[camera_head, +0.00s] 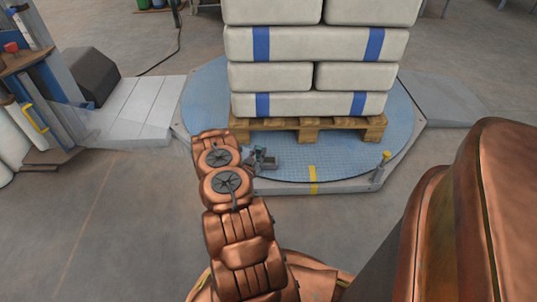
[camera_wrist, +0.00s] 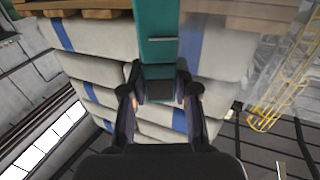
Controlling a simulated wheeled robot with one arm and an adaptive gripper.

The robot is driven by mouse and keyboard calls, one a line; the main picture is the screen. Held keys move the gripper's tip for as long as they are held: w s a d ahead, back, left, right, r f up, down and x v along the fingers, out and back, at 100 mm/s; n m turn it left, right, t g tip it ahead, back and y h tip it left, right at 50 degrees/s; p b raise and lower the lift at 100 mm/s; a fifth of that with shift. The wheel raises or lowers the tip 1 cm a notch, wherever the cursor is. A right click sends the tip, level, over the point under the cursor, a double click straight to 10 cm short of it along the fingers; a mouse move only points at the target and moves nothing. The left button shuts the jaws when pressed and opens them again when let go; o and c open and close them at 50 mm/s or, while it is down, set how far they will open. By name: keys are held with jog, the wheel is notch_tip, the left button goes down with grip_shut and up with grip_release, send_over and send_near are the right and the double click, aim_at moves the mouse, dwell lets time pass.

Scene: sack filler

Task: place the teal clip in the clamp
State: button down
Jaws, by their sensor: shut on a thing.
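My gripper (camera_wrist: 160,82) is shut on the teal clip (camera_wrist: 157,35), a long flat teal piece that runs from between the fingers to the top edge of the wrist view. Its end between the fingertips looks dark. In the head view my gripper (camera_head: 263,159) is small and dark, low in front of the pallet, over the near left part of the turntable. I cannot pick out the clamp in either view.
White sacks with blue bands (camera_head: 310,45) are stacked on a wooden pallet (camera_head: 305,129), on a round blue turntable (camera_head: 225,85). A grey ramp (camera_head: 135,105) lies left of it. A yellow-topped post (camera_head: 386,156) stands at its near right edge. Floor at the left front is clear.

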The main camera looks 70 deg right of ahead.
jog(key=shift+s+d+f+b, duration=0.4)
jog(key=shift+d+f+b, duration=0.25)
jog(key=shift+d, duration=0.25)
jog(key=shift+s+d+f+b, duration=0.35)
jog(key=shift+d+f+b, duration=0.3)
jog(key=shift+d, duration=0.2)
jog(key=shift+s+d+f+b, duration=0.4)
jog(key=shift+d+f+b, duration=0.15)
jog(key=shift+d+f, duration=0.3)
jog(key=shift+f, duration=0.5)
